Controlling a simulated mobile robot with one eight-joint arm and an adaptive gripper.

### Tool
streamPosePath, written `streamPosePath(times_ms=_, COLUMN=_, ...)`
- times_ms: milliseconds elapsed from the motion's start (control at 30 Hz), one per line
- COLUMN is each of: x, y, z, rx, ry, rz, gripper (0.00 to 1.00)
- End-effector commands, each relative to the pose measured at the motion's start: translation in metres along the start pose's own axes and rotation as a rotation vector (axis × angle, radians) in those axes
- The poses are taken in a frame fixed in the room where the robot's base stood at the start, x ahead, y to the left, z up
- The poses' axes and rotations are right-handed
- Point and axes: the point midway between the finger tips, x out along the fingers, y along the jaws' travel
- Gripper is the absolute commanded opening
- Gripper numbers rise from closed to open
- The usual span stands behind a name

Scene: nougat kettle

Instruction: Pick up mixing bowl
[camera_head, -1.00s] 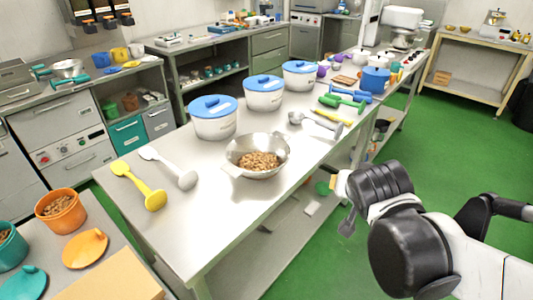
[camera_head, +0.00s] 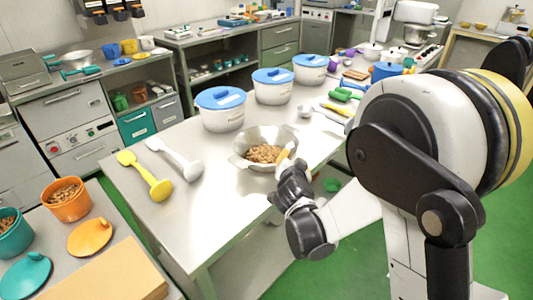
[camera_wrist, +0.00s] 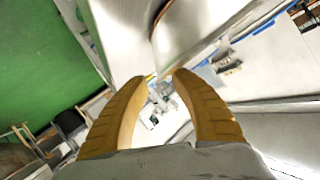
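The mixing bowl (camera_head: 262,134) is a shiny metal bowl holding brown nuts (camera_head: 264,153). It stands upright on the long metal table (camera_head: 210,230) in the head view. My gripper (camera_head: 285,156) is at the bowl's right, near side, with a yellowish fingertip showing by the rim. I cannot tell whether it touches the bowl. In the wrist view my gripper (camera_wrist: 162,76) shows two tan fingers apart with nothing held between them. A curved shiny surface at the top of that view may be the bowl, but I cannot be sure.
Several white pots with blue lids (camera_head: 220,109) stand behind the bowl. A yellow utensil (camera_head: 146,178) and a white utensil (camera_head: 175,158) lie to its left. My arm hides much of the table's right side. An orange pot (camera_head: 68,201) stands on the front-left table.

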Motion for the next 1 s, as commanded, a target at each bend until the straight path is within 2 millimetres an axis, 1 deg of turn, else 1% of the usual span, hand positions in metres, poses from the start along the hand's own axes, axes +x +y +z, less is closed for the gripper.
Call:
streamPosePath(times_ms=33, x=0.011, y=0.002, z=0.002, rx=0.0, ry=0.001, rz=0.002, gripper=0.3)
streamPosePath(times_ms=100, x=0.02, y=0.002, z=0.002, rx=0.0, ry=0.001, rz=0.002, gripper=0.3)
streamPosePath(times_ms=233, x=0.034, y=0.003, z=0.002, rx=-0.001, ry=0.0, rz=0.002, gripper=0.3)
streamPosePath(times_ms=400, x=0.062, y=0.004, z=0.002, rx=0.0, ry=0.0, rz=0.002, gripper=0.3)
streamPosePath(times_ms=500, x=0.073, y=0.004, z=0.001, rx=-0.001, ry=0.0, rz=0.002, gripper=0.3)
streamPosePath(times_ms=600, x=0.077, y=0.003, z=-0.001, rx=-0.001, ry=0.0, rz=0.002, gripper=0.3)
streamPosePath(times_ms=767, x=0.076, y=0.002, z=-0.002, rx=-0.001, ry=0.0, rz=0.002, gripper=0.3)
streamPosePath(times_ms=800, x=0.076, y=0.002, z=-0.002, rx=-0.001, ry=0.0, rz=0.002, gripper=0.27)
streamPosePath(times_ms=900, x=0.076, y=0.002, z=-0.002, rx=-0.001, ry=0.0, rz=0.002, gripper=0.0)
streamPosePath(times_ms=1000, x=0.076, y=0.002, z=-0.001, rx=-0.001, ry=0.0, rz=0.002, gripper=0.0)
